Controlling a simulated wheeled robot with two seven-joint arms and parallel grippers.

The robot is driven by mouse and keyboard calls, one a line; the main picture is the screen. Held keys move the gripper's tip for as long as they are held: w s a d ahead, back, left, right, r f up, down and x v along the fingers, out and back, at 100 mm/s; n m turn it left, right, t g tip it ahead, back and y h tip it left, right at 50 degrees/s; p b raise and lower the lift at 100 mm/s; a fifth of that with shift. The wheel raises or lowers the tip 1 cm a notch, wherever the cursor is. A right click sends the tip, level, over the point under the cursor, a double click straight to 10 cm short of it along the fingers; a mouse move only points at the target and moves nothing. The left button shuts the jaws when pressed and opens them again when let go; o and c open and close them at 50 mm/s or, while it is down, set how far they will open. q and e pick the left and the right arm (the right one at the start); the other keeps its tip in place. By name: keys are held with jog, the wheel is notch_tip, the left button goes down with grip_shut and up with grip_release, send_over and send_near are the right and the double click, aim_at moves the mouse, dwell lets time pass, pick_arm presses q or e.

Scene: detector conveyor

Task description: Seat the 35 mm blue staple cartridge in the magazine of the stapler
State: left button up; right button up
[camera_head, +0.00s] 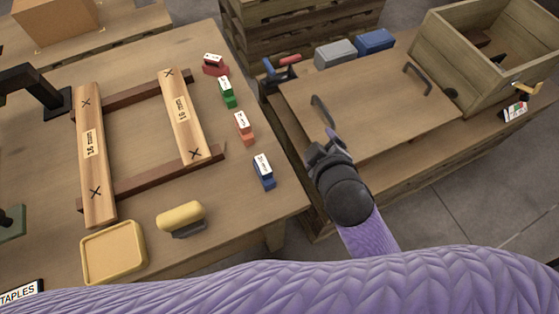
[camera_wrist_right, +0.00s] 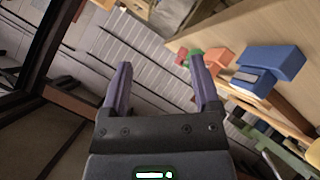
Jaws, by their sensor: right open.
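The blue cartridge (camera_head: 264,172) with a white label stands near the right edge of the left table, at the near end of a row of coloured cartridges. A yellow-topped tool with a dark underside (camera_head: 181,217) lies near the table's front; I cannot tell if it is the stapler, and no magazine is clearly visible. My right gripper (camera_head: 326,145) is over the board on the right bench, to the right of the blue cartridge and apart from it. In the right wrist view its two purple fingers (camera_wrist_right: 161,82) are spread, with nothing between them. My left gripper is not in view.
Red (camera_head: 214,65), green (camera_head: 227,93) and orange (camera_head: 244,128) cartridges stand behind the blue one. A wooden frame (camera_head: 97,155) and a yellow tray (camera_head: 113,252) occupy the left table. A wooden crate (camera_head: 480,55) and grey (camera_head: 335,53) and blue (camera_head: 375,41) blocks are at the right bench.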

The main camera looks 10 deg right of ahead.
jog(key=w+a+r+n+t+y, duration=0.3)
jog(key=a+r+n, duration=0.2)
jog(key=r+n, duration=0.15)
jog(key=w+a+r+n+t+y, duration=0.3)
jog(key=a+r+n+t+y, duration=0.1)
jog(key=r+n, duration=0.25)
jog(key=s+a+r+n+g+y, duration=0.4)
jog(key=a+n+g+y, duration=0.3)
jog(key=n, duration=0.7)
jog(key=s+a+r+n+g+y, duration=0.45)
jog(key=a+n+g+y, duration=0.25)
jog(key=n, duration=0.7)
jog(key=n+g+h, duration=0.4)
jog(key=n+h, duration=1.7)
jog(key=n, duration=0.4)
send_near(263, 164)
jog(key=shift+s+a+f, duration=0.1)
jog(key=shift+s+f, duration=0.4)
jog(key=shift+f, duration=0.1)
jog(key=f, duration=0.3)
jog(key=f+b, duration=0.1)
jog(key=f, duration=0.2)
jog(key=w+f+b, duration=0.1)
jog(key=f, duration=0.2)
jog(key=shift+w+f, duration=0.1)
jog(key=shift+f, duration=0.25)
jog(key=shift+r, duration=0.1)
grip_shut()
